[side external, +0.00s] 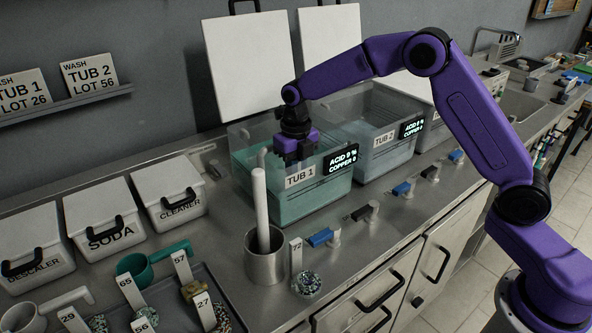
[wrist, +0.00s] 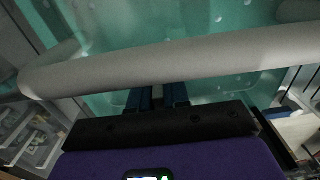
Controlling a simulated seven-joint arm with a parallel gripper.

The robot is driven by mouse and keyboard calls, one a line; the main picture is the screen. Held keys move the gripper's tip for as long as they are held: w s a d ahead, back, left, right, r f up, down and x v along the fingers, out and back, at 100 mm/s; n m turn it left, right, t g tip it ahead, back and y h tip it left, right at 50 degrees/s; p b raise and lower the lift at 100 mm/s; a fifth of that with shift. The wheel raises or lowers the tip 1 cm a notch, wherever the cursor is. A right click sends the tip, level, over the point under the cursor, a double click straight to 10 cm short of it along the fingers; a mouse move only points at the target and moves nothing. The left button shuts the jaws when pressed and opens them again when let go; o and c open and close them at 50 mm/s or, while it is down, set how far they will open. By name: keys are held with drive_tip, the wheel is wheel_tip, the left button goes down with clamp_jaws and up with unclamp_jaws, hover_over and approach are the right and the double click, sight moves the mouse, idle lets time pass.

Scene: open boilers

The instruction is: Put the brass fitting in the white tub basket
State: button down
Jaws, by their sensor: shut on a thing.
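My gripper (side external: 293,150) is inside the open top of tub 1 (side external: 310,201), above greenish liquid. In the wrist view, its dark fingers (wrist: 158,97) are close together, with a narrow brownish sliver between them. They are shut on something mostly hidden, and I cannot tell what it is. A thick pale bar (wrist: 170,66) with a bent left end crosses in front of the fingertips. It looks like a basket handle; the white basket itself is not clear. A small brass-coloured piece (side external: 191,290) lies on the grey tray by tag 57; I cannot tell whether it is the fitting.
Tub 2 (side external: 379,157) stands right of tub 1. A steel cup (side external: 265,263) with an upright white rod (side external: 260,208) stands in front. The grey tray (side external: 226,296) holds several tagged pieces. White bins, including soda (side external: 104,234), line the left. Valves line the front edge.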

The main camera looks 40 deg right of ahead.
drive_tip(key=c, duration=1.1)
unclamp_jaws()
drive_tip(key=shift+f, duration=0.1)
wheel_tip(320, 180, up, 12)
drive_tip(key=shift+r, duration=0.15)
drive_tip(key=s+a+m, duration=0.3)
drive_tip(key=s+m, duration=0.3)
drive_tip(key=s, duration=0.5)
drive_tip(key=s+d+f+m, duration=0.1)
drive_tip(key=s+d+m, duration=0.2)
drive_tip(key=s, duration=0.6)
drive_tip(key=s+d+f+m, duration=0.2)
drive_tip(key=s+d+m, duration=0.1)
drive_tip(key=s+m, duration=0.5)
drive_tip(key=s+d+f+m, duration=0.2)
drive_tip(key=s+m, duration=0.4)
drive_tip(key=s, duration=0.4)
drive_tip(key=shift+s+d, duration=0.15)
drive_tip(key=shift+d, duration=0.65)
